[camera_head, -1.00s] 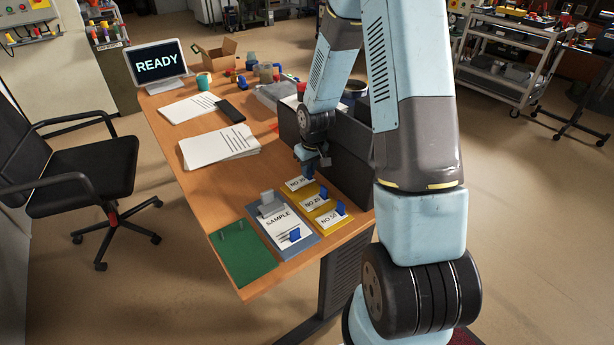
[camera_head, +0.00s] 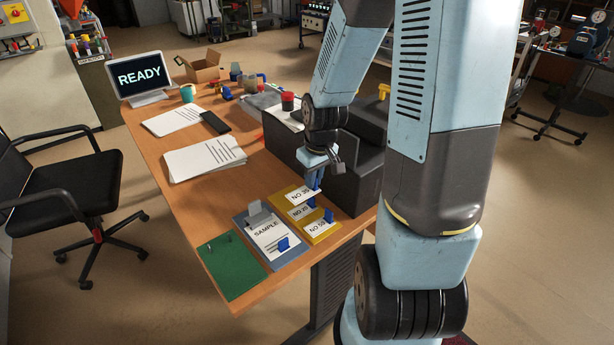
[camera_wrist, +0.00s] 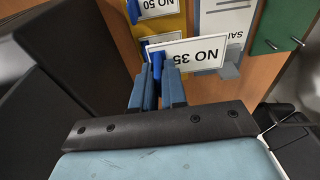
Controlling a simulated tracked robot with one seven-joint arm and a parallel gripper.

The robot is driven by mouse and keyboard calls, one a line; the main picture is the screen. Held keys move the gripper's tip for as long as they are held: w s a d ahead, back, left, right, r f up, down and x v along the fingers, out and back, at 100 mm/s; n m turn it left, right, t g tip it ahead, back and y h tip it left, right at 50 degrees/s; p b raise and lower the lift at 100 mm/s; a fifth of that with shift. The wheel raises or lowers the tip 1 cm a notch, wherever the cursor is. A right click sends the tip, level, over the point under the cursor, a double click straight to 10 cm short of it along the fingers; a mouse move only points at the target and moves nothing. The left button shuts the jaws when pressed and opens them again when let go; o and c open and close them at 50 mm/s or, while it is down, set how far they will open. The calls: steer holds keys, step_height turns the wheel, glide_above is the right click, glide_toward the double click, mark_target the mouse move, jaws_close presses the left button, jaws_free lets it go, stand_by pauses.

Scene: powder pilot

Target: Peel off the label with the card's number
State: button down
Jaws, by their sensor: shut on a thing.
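My gripper (camera_head: 315,180) is shut on the blue tab of the white label NO 35 (camera_head: 298,196), at the far end of the yellow board (camera_head: 325,237). In the wrist view the label NO 35 (camera_wrist: 200,53) looks large and tilted, and seems raised off the board. Nearer me on the board are the label NO 20 (camera_head: 299,213), partly covered, and the label NO 50 (camera_head: 315,228), each with a blue tab. Left of them lies the SAMPLE card (camera_head: 268,233) on a blue-grey board (camera_head: 280,264), with a grey clip and a blue piece near its lower lines.
A green board (camera_head: 232,267) with small pegs lies at the table's near left corner. A dark bin-like block (camera_head: 355,175) stands close right of my gripper. Papers (camera_head: 203,158), a phone and a READY screen (camera_head: 142,78) are farther back.

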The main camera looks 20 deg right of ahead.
steer(key=shift+s+r, duration=0.35)
steer(key=shift+s, duration=0.05)
steer(key=shift+r, duration=0.2)
steer(key=shift+r, duration=1.6)
stand_by(0.6)
